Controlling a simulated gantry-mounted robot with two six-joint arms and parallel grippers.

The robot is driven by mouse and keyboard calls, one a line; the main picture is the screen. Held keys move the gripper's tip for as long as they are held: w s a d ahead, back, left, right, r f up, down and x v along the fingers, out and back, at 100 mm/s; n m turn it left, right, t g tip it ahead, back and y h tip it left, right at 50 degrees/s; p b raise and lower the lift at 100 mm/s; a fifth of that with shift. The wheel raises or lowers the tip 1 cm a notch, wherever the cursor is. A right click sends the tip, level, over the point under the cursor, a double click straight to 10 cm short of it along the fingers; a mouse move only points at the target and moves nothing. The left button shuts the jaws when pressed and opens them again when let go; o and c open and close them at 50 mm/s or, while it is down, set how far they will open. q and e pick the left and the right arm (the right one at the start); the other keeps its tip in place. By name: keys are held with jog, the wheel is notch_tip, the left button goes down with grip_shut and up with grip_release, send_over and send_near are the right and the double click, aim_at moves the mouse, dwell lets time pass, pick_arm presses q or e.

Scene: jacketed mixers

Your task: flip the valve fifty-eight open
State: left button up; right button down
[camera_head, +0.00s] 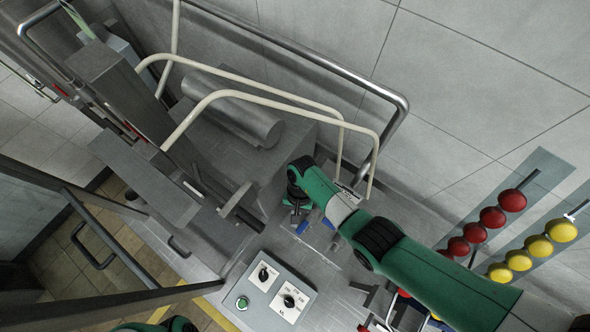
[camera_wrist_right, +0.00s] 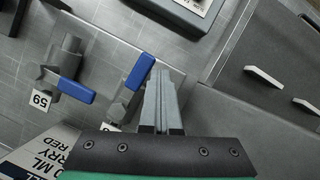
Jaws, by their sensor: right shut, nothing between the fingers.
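In the right wrist view, one valve (camera_wrist_right: 70,68) with a blue lever (camera_wrist_right: 74,90) stands next to a label reading 59. A second valve (camera_wrist_right: 121,101) with a blue lever (camera_wrist_right: 138,71) is right of it. Its label is mostly hidden behind my gripper, so its number cannot be read. My right gripper (camera_wrist_right: 165,78) is shut and empty, its fingertips just right of the second lever. I cannot tell whether they touch. In the head view, my right gripper (camera_head: 296,203) is over the metal deck, with a blue lever (camera_head: 328,223) beside it. My left gripper is not visible.
A control box (camera_head: 268,290) with black knobs and a green button sits at the front. Cream rails (camera_head: 290,97) and a metal handrail (camera_head: 300,62) stand behind my right arm. Red balls (camera_head: 492,217) and yellow balls (camera_head: 539,246) line the right wall.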

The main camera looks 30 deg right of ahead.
dwell(0.5)
jog(key=p+v, duration=0.1)
jog(key=v, duration=1)
jog(key=shift+r, duration=0.3)
jog(key=shift+w, duration=0.15)
